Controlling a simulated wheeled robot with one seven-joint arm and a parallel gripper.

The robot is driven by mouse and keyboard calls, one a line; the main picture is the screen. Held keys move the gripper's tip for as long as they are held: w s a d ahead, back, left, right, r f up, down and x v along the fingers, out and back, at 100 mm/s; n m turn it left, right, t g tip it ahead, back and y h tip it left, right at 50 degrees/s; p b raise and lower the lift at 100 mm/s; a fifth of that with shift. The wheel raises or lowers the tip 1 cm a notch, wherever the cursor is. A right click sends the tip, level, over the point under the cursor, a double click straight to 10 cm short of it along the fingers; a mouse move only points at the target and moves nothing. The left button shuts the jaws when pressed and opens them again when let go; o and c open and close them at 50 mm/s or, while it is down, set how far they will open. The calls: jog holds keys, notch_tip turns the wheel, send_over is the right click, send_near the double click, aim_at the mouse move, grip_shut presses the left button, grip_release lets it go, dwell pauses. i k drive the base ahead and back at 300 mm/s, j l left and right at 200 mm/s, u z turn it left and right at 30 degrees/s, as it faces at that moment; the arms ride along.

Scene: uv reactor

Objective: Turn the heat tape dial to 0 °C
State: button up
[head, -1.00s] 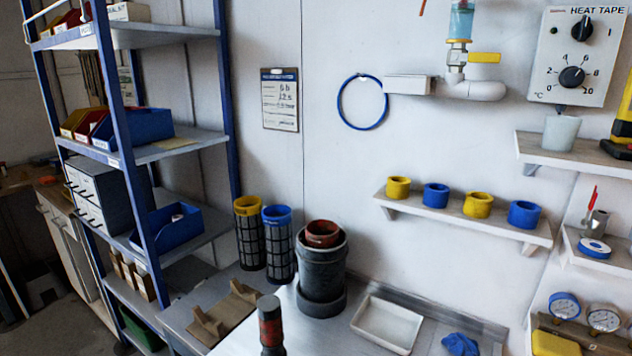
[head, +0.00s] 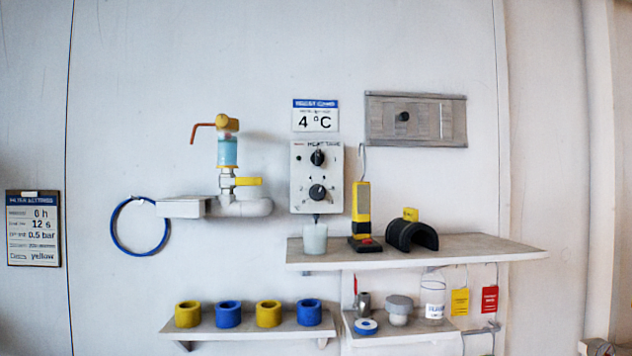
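The heat tape control box (head: 301,180) is a light grey panel on the white wall, near the middle of the head view. Its lower black knob (head: 317,192) is the temperature dial, with scale marks around it. Its marks and pointer are too small to read its setting surely. An upper black knob (head: 317,157) sits above it under the words HEAT TAPE. A sign (head: 315,116) reading 4 °C hangs just above the box. My gripper is not in view, and nothing touches either knob.
A shelf (head: 480,249) below the box holds a white cup (head: 314,238), a yellow and black lamp (head: 362,215) and a black half-sleeve (head: 411,235). Pipework with a yellow valve handle (head: 247,181) juts out at left. A grey wall panel (head: 445,120) is at upper right.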

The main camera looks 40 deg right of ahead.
aim_at(317, 192)
jog(key=i+j, duration=0.1)
jog(key=j, duration=0.25)
jog(key=i+j, duration=0.1)
jog(key=j, duration=0.3)
jog(key=i+j, duration=0.1)
jog(key=j, duration=0.25)
jog(key=i+j+z, duration=0.1)
jog(key=j, duration=0.25)
